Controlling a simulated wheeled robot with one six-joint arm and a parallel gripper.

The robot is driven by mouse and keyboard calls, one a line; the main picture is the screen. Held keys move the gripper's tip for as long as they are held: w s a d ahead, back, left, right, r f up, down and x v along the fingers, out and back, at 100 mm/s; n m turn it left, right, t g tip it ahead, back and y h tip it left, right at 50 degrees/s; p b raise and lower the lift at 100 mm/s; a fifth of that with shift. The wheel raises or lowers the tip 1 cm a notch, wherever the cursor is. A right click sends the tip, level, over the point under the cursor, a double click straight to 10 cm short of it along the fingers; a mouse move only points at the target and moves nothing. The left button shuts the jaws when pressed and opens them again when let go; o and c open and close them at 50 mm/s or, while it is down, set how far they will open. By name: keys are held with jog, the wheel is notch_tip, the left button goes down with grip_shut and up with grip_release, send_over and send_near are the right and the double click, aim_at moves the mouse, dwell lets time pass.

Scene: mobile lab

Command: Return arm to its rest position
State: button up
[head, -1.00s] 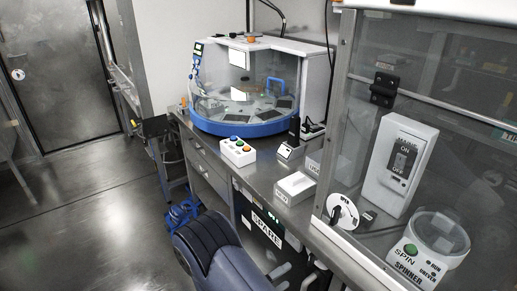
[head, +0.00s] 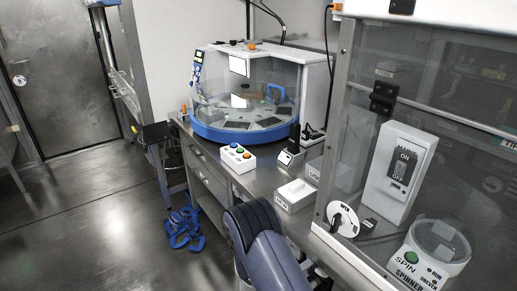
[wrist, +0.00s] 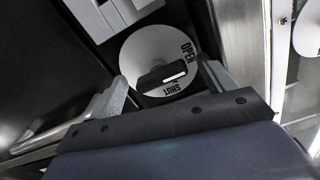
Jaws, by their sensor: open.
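My gripper (wrist: 164,84) is open in the wrist view, one finger on each side. A white dial marked OPEN and SHUT (wrist: 145,50), with a dark handle, shows between and beyond the fingers. I cannot tell whether they touch it. In the head view, my dark blue-grey arm (head: 262,240) reaches up from the bottom edge in front of the bench. My fingers are not clear there.
The metal bench (head: 262,182) carries a blue-based round machine (head: 240,135), a button box (head: 238,158) and a white box (head: 295,195). A glazed cabinet at right holds a spinner (head: 425,258) and a mains switch (head: 402,170). Blue coils (head: 183,228) lie on the floor; open floor is left.

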jog(key=m+b, duration=0.1)
jog(key=m, duration=0.7)
jog(key=shift+s+d, duration=0.1)
jog(key=shift+s, duration=0.05)
jog(key=m, duration=0.4)
jog(key=shift+m, duration=0.3)
jog(key=shift+s+m, duration=0.1)
jog(key=shift+m, duration=1.6)
jog(key=shift+d, duration=0.15)
